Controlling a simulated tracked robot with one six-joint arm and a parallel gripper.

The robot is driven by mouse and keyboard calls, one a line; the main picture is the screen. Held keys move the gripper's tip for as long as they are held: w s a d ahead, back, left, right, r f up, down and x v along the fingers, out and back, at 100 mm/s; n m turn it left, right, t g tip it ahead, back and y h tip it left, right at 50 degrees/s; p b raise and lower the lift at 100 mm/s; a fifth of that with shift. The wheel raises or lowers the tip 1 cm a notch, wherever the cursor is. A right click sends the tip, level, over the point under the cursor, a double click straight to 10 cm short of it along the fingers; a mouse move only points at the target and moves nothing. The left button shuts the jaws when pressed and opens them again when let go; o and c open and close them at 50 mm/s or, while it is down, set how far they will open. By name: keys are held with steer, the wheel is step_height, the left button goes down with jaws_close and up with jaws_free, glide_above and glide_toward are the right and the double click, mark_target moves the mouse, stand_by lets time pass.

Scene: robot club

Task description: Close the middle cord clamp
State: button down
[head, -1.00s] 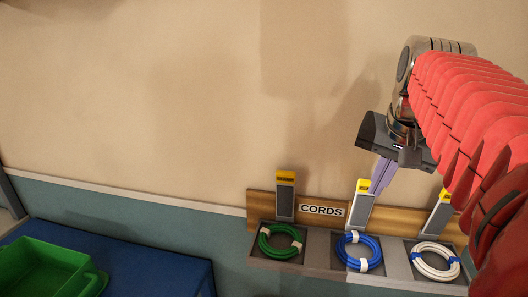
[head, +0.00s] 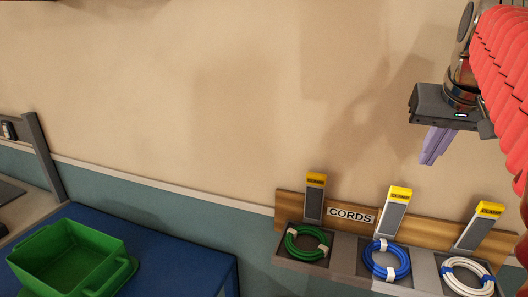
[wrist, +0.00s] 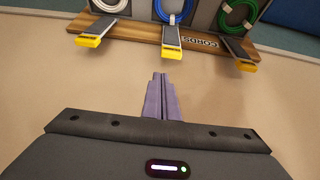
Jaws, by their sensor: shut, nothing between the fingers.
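The middle cord clamp (head: 393,215) is a grey lever with a yellow end, between two similar clamps on a wooden board. It stands raised and tilted above the blue cord (head: 386,260), its lever not lying across the coil. In the wrist view the middle clamp (wrist: 171,37) points toward the camera side, with the blue cord (wrist: 173,12) partly cut off. My gripper (head: 428,161) has purple fingers closed together and empty. It hangs above and to the right of the middle clamp, apart from it. The fingers also show in the wrist view (wrist: 160,78), below the clamp.
The left clamp (head: 315,197) by the green cord (head: 306,243) and the right clamp (head: 478,228) by the white cord (head: 468,278) also stand raised. A CORDS label (head: 351,215) is on the board. A green bin (head: 70,262) sits on a blue surface. The wall area above is clear.

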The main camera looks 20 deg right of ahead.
mark_target(410, 190)
steer(key=x, duration=1)
steer(key=shift+s, duration=0.1)
steer(key=shift+a, duration=0.15)
stand_by(0.3)
steer(key=shift+s+a, duration=0.1)
